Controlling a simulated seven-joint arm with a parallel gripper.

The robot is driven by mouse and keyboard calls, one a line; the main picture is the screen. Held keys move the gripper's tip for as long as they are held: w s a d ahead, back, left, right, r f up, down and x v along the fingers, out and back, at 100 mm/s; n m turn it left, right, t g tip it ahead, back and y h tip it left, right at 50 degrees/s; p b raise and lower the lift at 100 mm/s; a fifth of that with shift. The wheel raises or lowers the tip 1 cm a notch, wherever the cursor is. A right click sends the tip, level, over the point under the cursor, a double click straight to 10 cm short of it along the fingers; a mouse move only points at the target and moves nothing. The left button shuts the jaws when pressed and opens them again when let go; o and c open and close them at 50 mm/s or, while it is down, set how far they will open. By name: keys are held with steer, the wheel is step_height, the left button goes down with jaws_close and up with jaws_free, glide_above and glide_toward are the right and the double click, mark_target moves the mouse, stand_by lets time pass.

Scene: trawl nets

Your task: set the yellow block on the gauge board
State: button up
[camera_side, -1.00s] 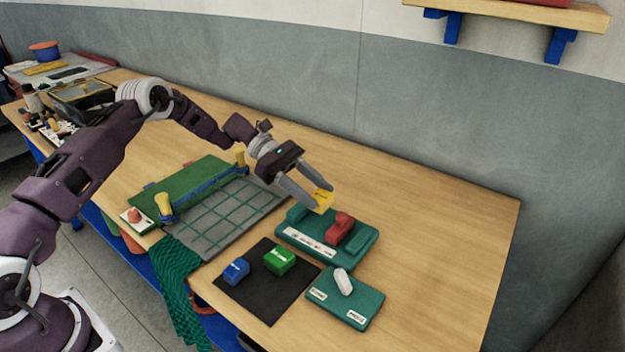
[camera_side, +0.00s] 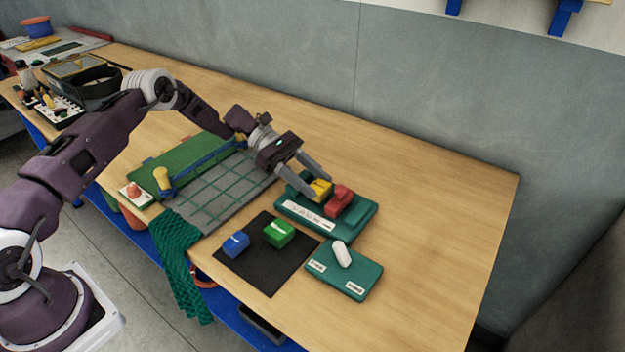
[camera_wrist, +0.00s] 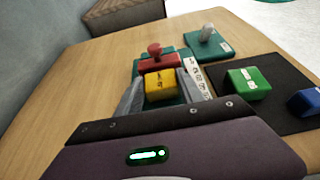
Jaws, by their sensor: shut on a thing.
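The yellow block (camera_side: 320,189) is between the fingers of my gripper (camera_side: 312,189), which is shut on it. It is down at the green gauge board (camera_side: 352,226), beside the red block (camera_side: 339,201) there. Whether its underside touches the board I cannot tell. In the wrist view the yellow block (camera_wrist: 160,86) sits between my fingertips (camera_wrist: 160,92), with dark markings on its face. The red block (camera_wrist: 160,63), with a knob on top, is just beyond it. A white label strip (camera_wrist: 196,80) runs along the board's edge.
A black mat (camera_side: 258,262) holds a blue block (camera_side: 236,244) and a green block (camera_side: 279,233). A smaller green board (camera_side: 334,278) with a white lever stands in front of the gauge board. A netting frame (camera_side: 225,190) lies to the left. The table (camera_side: 430,225) is clear on the right.

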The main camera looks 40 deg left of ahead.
steer(key=shift+f, duration=0.3)
steer(key=o, duration=1.5)
steer(key=shift+c, duration=0.2)
steer(key=v, duration=0.7)
steer(key=shift+a, duration=0.1)
